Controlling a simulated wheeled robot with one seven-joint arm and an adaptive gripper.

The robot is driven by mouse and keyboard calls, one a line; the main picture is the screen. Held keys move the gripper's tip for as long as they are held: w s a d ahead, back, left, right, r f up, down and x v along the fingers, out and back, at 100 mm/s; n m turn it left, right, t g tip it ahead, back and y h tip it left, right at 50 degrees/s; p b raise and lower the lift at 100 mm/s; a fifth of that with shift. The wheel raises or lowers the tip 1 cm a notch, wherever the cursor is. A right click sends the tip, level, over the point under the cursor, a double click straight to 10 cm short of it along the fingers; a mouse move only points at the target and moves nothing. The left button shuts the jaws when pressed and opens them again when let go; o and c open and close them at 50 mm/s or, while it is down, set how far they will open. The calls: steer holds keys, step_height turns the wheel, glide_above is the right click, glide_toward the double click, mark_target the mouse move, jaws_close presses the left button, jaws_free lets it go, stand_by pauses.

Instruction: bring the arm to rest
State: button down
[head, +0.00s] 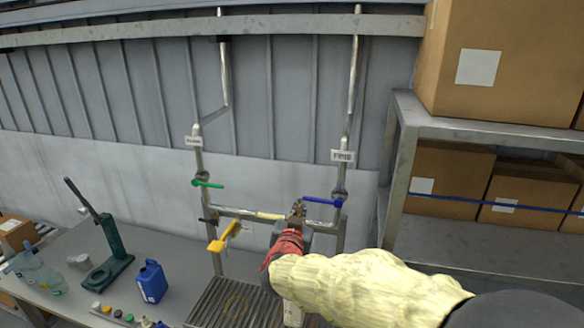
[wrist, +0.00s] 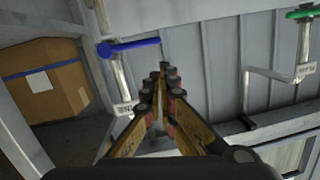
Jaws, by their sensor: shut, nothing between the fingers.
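My gripper (head: 297,208) is shut and empty, at the end of my arm in its pale yellow sleeve. In the head view it is in front of the horizontal pipe, between the green-handled valve (head: 208,184) and the blue-handled valve (head: 322,201), nearer the blue one. In the wrist view the fingers of my gripper (wrist: 166,72) meet at their tips, and the blue handle (wrist: 130,47) is just left of them. The green handle (wrist: 304,13) is at the upper right there. I cannot tell whether the fingertips touch the pipe. My arm hides part of the pipework.
A yellow-handled valve (head: 224,237) hangs below the pipe. A metal shelf (head: 470,128) with cardboard boxes (head: 500,60) stands close on the right. A bench (head: 75,290) at lower left holds a blue jug (head: 151,282), a green press (head: 112,250) and bottles. A slatted grate (head: 222,303) lies below the pipes.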

steer(key=s+a+f+n+g+y, duration=0.35)
steer(key=s+a+f+y, duration=0.2)
steer(key=a+f, duration=0.4)
steer(key=s+f+n+g+y+b, duration=0.1)
steer(key=s+f+g+y+b, duration=0.15)
steer(key=s+f+g, duration=0.35)
steer(key=s+d+f+h+b, duration=0.2)
steer(key=s+d+f+b, duration=0.6)
steer(key=s+d+b, duration=0.3)
steer(key=s+d+f+h+b, duration=0.2)
steer(key=s+d+f+b, duration=0.6)
steer(key=s, duration=0.9)
steer(key=d+g+b, duration=0.1)
steer(key=d+b, duration=0.2)
steer(key=b, duration=0.2)
steer(key=shift+f+h, duration=0.2)
steer(key=shift+h, duration=0.1)
